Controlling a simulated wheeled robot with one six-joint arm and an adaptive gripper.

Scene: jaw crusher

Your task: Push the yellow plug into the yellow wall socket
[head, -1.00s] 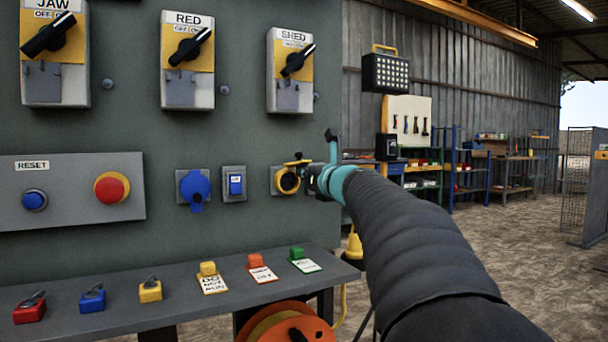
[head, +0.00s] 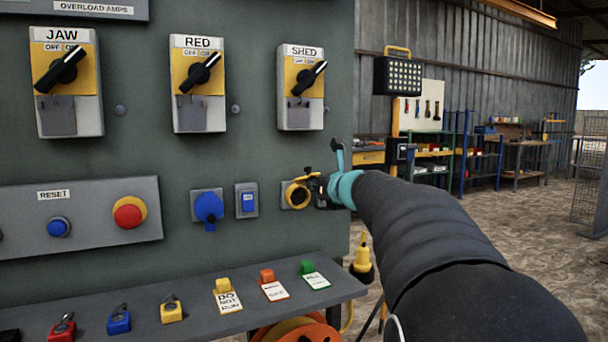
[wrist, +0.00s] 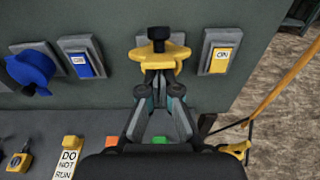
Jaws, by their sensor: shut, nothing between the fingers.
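The yellow wall socket (head: 295,194) is on the grey-green panel, right of a blue switch. It also shows in the wrist view (wrist: 150,68), where its yellow lid with a black knob sticks out over the opening. My gripper (head: 316,188) is shut and empty, close in front of the socket. In the wrist view its fingertips (wrist: 161,82) are just under the lid; I cannot tell whether they touch it. The yellow plug (head: 361,255) is below and right of the socket, beyond the shelf's end, apart from my gripper. It also shows in the wrist view (wrist: 236,149).
A blue socket (head: 208,208) and blue switch (head: 247,201) are left of the yellow socket. A yellow switch (wrist: 220,60) is on its right. Below, a shelf (head: 190,320) holds padlocks and tags. An orange cable reel (head: 300,331) is under it. Open floor lies to the right.

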